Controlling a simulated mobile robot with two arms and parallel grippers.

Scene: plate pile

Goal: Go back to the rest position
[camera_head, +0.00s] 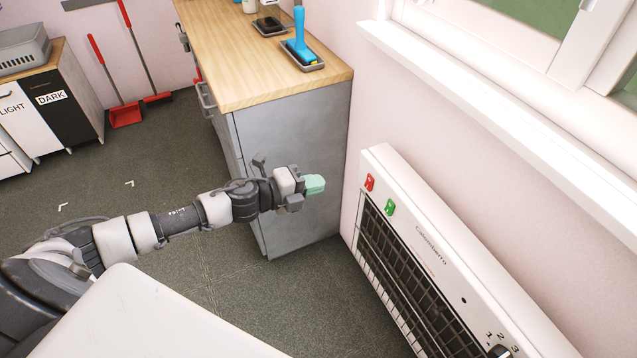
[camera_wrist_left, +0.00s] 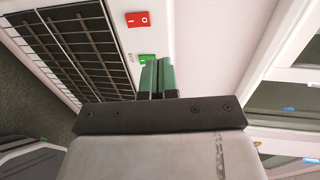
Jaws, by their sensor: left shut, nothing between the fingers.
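My left arm reaches in from the left in the head view, and its gripper (camera_head: 315,184) is in front of the grey side of the cabinet (camera_head: 292,150). In the left wrist view the two green fingers of the left gripper (camera_wrist_left: 157,76) lie side by side, shut with nothing between them. They point toward the wall heater, overlapping its edge in that view; I cannot tell the exact distance. My right gripper is in neither view.
A white heater (camera_head: 440,255) with a black grille and red and green switches stands along the pink wall at the right. A wooden counter (camera_head: 255,50) carries a blue-handled brush (camera_head: 300,45) in a tray. Dark floor (camera_head: 190,270) is open at the left.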

